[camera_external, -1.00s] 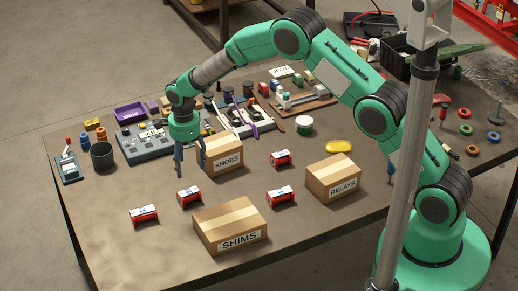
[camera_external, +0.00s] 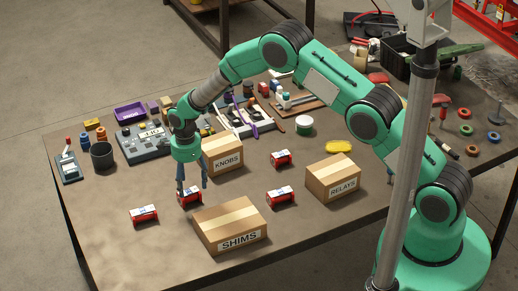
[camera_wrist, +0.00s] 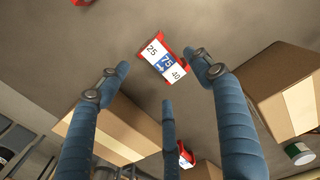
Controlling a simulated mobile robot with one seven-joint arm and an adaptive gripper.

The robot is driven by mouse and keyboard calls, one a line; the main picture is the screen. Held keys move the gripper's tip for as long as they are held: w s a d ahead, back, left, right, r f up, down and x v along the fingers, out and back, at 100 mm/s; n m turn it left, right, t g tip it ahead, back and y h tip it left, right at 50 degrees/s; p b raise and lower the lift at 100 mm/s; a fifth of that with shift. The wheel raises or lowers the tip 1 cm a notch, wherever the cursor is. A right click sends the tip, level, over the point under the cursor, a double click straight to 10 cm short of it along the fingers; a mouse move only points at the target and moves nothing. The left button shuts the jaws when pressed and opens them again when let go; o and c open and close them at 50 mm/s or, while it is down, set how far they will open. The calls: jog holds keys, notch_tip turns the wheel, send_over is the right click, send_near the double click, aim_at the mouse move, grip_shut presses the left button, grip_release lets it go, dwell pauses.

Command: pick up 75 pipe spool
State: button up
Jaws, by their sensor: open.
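A red pipe spool (camera_external: 190,197) lies on the table left of the KNOBS and SHIMS boxes. In the wrist view its white label (camera_wrist: 162,60) reads 25, 75 and 40, with the 75 in the middle on blue. My gripper (camera_external: 190,184) is open and points down just over this spool; it also shows in the wrist view (camera_wrist: 158,72). Its blue fingers stand apart around the spool, and I cannot tell whether they touch it. Three similar red spools lie nearby: front left (camera_external: 144,215), right (camera_external: 280,196) and farther back (camera_external: 281,158). Their numbers are too small to read.
Cardboard boxes stand close by: KNOBS (camera_external: 222,155), SHIMS (camera_external: 230,226) and RELAYS (camera_external: 333,178). Behind are a dark cup (camera_external: 102,156), a grey device (camera_external: 145,144) and a purple bin (camera_external: 130,114). The table's front left is free.

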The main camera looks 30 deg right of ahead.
aim_at(190, 193)
jog(key=shift+f, duration=0.1)
dwell(0.3)
jog(key=shift+w+f+p, duration=0.1)
jog(key=shift+f+p, duration=0.2)
jog(key=shift+f, duration=2.2)
jog(key=c, duration=1.6)
